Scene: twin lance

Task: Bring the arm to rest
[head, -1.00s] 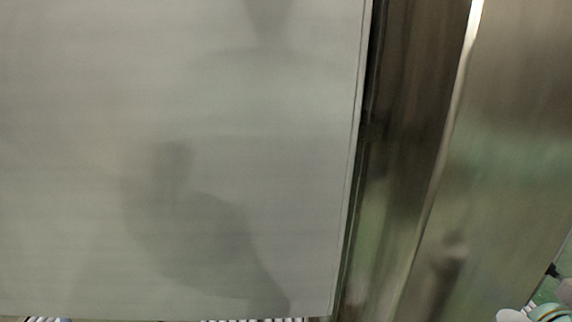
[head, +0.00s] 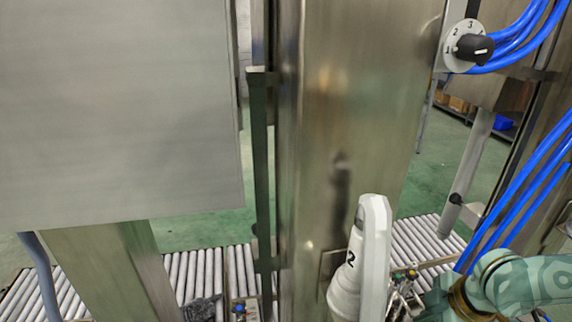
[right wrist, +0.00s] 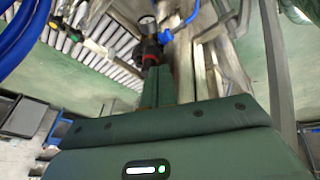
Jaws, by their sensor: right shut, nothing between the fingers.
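My right gripper (right wrist: 158,88) shows in the right wrist view. Its two dark green fingers are together, with nothing seen between them. Just beyond the fingertips are a red and black fitting (right wrist: 150,50) and a small round gauge (right wrist: 147,20); I cannot tell whether the fingers touch the fitting. In the head view, a patterned teal part of my arm (head: 525,283) reaches in from the lower right. My left gripper is in neither view.
A grey panel (head: 110,110) fills the upper left, beside a steel column (head: 350,100). A numbered dial (head: 467,46) and blue hoses (head: 510,225) are at the right. A white piece marked 2 (head: 362,265) stands before the column. Roller conveyors (head: 425,238) run below.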

